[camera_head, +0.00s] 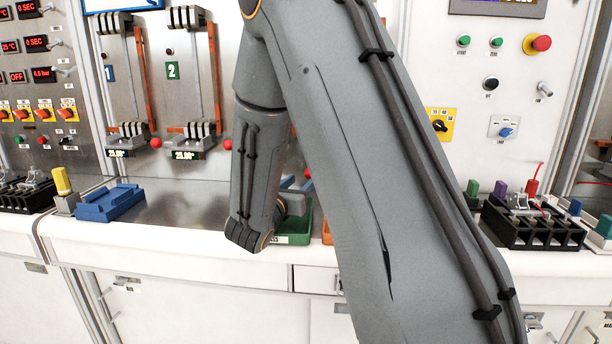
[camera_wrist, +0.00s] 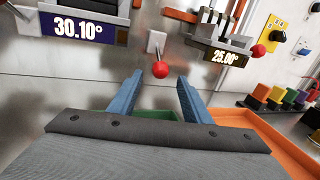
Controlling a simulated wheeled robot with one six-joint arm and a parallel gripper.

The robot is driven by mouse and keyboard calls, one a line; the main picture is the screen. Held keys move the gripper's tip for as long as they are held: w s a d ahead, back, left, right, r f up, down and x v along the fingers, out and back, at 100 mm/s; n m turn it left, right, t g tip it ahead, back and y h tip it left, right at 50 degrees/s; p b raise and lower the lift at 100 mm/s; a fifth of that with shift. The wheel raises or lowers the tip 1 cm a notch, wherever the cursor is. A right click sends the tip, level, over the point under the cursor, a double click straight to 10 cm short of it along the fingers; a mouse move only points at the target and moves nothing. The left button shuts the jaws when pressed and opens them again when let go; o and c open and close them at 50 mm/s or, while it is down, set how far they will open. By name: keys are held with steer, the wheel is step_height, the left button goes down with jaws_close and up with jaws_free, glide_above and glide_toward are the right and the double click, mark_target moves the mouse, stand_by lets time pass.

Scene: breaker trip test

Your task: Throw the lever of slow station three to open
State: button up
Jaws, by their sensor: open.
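In the wrist view a red ball knob (camera_wrist: 160,69) on a short lever sits by a white wall plate (camera_wrist: 156,42), right of the 30.10° display (camera_wrist: 80,28). My gripper (camera_wrist: 157,88) is open, its two blue fingers apart. The knob appears between and just beyond the fingertips, with no visible contact. A second red knob (camera_wrist: 258,50) is by the 25.00° display (camera_wrist: 226,57). No station number shows in the wrist view. In the head view my arm covers the area right of station two (camera_head: 172,70), hiding any number three; a red knob (camera_head: 308,172) shows in a gap.
A green tray (camera_wrist: 158,115) lies below the fingers, with an orange tray (camera_wrist: 262,120) to its right. Colored-capped parts (camera_wrist: 275,98) stand farther right. In the head view a blue fixture (camera_head: 108,203) is on the bench at left and a black rack (camera_head: 530,225) at right.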

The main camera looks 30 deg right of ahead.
mark_target(308, 176)
steer(key=p+x, duration=0.1)
steer(key=x, duration=0.6)
steer(key=shift+s, duration=0.1)
jaws_close()
